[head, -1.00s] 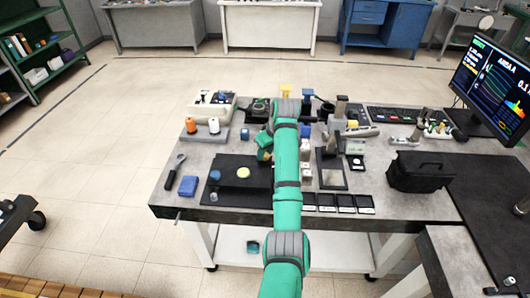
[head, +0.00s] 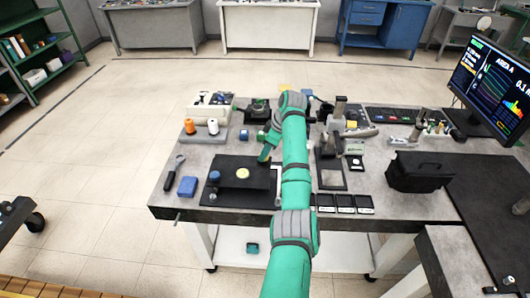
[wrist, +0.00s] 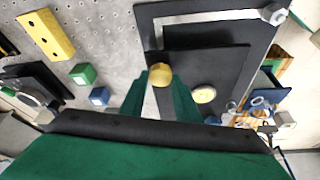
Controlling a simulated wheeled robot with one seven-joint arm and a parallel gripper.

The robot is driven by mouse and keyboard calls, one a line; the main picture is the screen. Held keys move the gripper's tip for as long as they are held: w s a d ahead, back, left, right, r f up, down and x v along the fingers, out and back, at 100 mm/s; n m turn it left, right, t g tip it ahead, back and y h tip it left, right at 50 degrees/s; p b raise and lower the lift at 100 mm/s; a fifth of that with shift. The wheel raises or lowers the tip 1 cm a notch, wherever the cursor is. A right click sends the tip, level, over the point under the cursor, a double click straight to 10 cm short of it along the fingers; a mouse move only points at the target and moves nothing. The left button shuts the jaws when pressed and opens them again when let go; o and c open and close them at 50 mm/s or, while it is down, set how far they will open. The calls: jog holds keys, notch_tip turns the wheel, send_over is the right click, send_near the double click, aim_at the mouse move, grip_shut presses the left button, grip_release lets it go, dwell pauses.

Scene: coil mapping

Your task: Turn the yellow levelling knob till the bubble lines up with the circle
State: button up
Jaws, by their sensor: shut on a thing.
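The yellow knob (wrist: 160,72) sits between the two green fingertips of my gripper (wrist: 160,84) in the wrist view. My gripper is shut on it. A round pale yellow disc, apparently the bubble level (wrist: 204,94), lies right of the knob on a dark plate (wrist: 206,65). The level also shows in the head view (head: 242,173), left of my gripper (head: 264,156). The bubble and the circle are too small to make out. In the head view my gripper and arm hide the knob.
On the grey table, a blue block (head: 187,186) and a wrench (head: 174,172) lie left of the dark plate. Spools (head: 212,126) stand behind it. A microscope-like stand (head: 333,146) and a black case (head: 420,172) stand to the right.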

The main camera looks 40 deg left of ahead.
jog(key=shift+a+r, duration=0.15)
jog(key=shift+r, duration=0.1)
jog(key=o, duration=1)
jog(key=shift+o, duration=0.2)
jog(key=shift+f, duration=0.1)
jog(key=v, duration=1.1)
jog(key=shift+w+f, duration=0.1)
jog(key=shift+f, duration=0.05)
